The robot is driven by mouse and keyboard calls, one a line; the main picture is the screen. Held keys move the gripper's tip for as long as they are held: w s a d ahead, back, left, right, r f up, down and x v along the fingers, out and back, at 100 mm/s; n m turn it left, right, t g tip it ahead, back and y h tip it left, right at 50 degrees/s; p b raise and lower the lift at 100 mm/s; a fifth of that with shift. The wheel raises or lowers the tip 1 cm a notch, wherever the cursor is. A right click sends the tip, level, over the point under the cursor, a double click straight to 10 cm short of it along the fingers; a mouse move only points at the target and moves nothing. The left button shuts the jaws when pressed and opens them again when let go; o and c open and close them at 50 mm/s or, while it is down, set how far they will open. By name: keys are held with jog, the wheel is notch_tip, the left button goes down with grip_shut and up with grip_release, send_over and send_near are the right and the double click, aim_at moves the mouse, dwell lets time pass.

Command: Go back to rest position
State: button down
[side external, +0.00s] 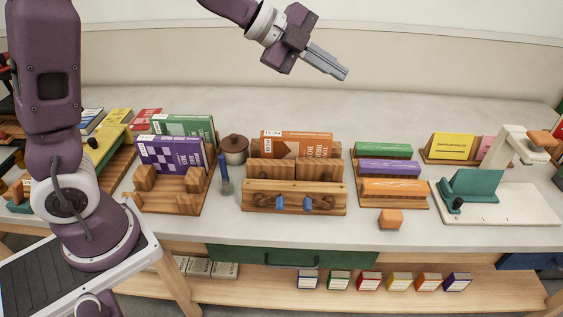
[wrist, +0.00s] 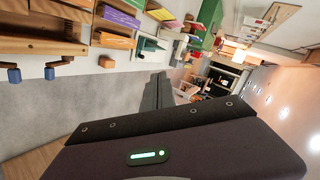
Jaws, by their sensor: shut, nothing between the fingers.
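My gripper (side external: 345,74) is raised high above the table, at the top middle of the side view. Its fingers are shut with nothing between them and point down to the right. In the wrist view the fingers (wrist: 156,92) show as a dark narrow shape reaching up the middle. Nothing touches the gripper.
The table (side external: 330,228) holds a wooden holder with an orange book (side external: 297,143), a purple book (side external: 168,154), a lidded pot (side external: 234,148), colored blocks (side external: 390,168), an orange cube (side external: 390,219) and a teal-and-white stand (side external: 474,187). Air around the gripper is clear.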

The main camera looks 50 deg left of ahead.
jog(key=s+a+r+n+t+y, duration=0.5)
jog(key=s+a+r+n+y, duration=0.15)
jog(key=a+r+n, duration=0.35)
jog(key=s+d+f+n+g, duration=0.2)
jog(key=s+f+n+g, duration=0.1)
jog(key=s, duration=0.5)
jog(key=s+d+f+n+g, duration=0.2)
jog(key=s+f+n, duration=0.2)
jog(key=s, duration=0.5)
jog(key=s+d+f+n+g, duration=0.2)
jog(key=s+f+n+g, duration=0.1)
jog(key=s, duration=0.5)
jog(key=shift+s+d+f+g, duration=0.2)
jog(key=shift+d+f+g, duration=0.15)
jog(key=shift+f, duration=0.4)
